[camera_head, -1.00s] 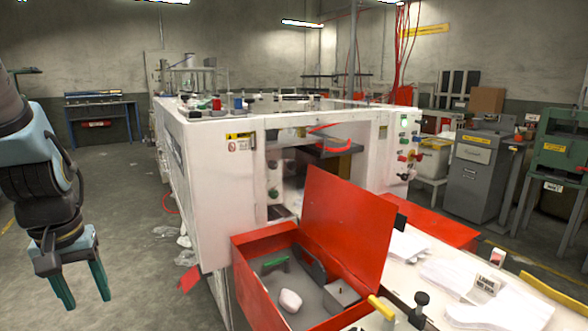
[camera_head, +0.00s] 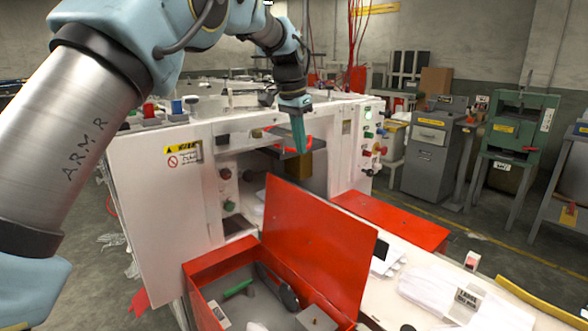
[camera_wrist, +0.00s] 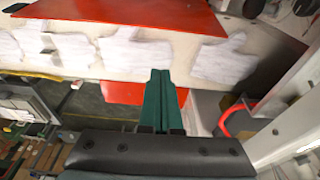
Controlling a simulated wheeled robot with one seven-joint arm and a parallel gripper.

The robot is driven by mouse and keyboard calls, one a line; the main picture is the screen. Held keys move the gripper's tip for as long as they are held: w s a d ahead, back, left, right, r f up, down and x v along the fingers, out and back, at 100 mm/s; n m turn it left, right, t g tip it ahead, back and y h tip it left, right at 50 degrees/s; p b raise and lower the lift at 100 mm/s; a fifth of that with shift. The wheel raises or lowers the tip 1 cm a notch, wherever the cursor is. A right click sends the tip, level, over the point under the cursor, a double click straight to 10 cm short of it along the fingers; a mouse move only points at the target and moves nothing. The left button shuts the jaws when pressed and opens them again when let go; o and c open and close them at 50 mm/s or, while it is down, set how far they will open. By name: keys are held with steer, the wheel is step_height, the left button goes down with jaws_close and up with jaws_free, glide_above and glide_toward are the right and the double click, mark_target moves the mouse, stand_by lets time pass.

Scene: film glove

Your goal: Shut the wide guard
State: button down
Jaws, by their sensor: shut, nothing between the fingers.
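The white machine (camera_head: 165,200) has a front opening, with a red curved piece (camera_head: 310,140) beside it that also shows in the wrist view (camera_wrist: 228,122). No part is plainly labelled as the wide guard. An upright red panel (camera_head: 318,235) stands behind an open red box, and a flat red panel (camera_head: 395,218) lies to its right; I cannot tell whether either is the guard. My gripper (camera_head: 300,150) is shut and empty, pointing down in front of the opening. Its green fingers (camera_wrist: 160,78) are together in the wrist view. Contact with the machine cannot be told.
The open red box (camera_head: 200,285) holds a green tool (camera_head: 238,288) and small items. White gloves (camera_head: 440,287) lie on the pale table (camera_head: 375,305). A grey cabinet (camera_head: 425,155) and a green press (camera_head: 520,125) stand at right. Open floor lies between the machine and cabinet.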

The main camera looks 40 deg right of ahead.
step_height(320, 180, down, 9)
steer(key=a+p, duration=0.1)
steer(key=p, duration=0.3)
steer(key=shift+s+a, duration=0.15)
steer(key=shift+s, duration=0.1)
steer(key=shift+a, duration=0.15)
stand_by(0.4)
